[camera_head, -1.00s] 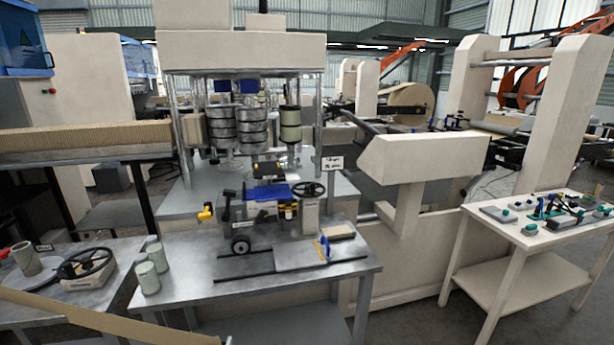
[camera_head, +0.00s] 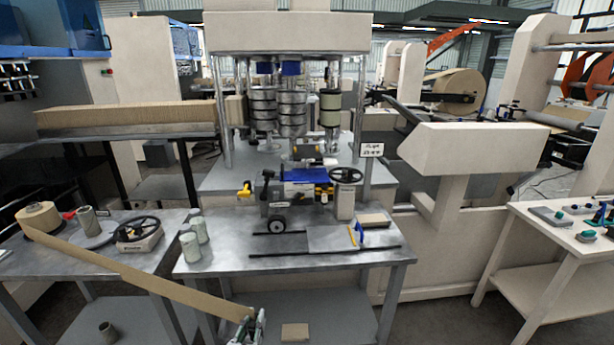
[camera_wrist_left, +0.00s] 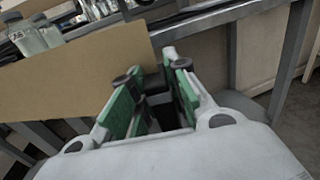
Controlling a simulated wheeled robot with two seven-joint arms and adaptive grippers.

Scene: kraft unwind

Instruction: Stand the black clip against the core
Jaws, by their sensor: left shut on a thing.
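My left gripper (camera_head: 247,325) is at the bottom edge of the head view, at the free end of a long kraft paper strip (camera_head: 150,280). In the left wrist view its green-padded fingers (camera_wrist_left: 152,105) are closed around a dark piece (camera_wrist_left: 157,84) that looks like the black clip, beside the brown paper (camera_wrist_left: 85,75). The clip's outline is mostly hidden by the fingers. The strip runs left to a kraft roll (camera_head: 40,218) on the left table. My right gripper is out of view.
The middle table (camera_head: 215,265) carries a machine with a blue top (camera_head: 305,175) and a small handwheel. A white tool table (camera_head: 555,235) stands right.

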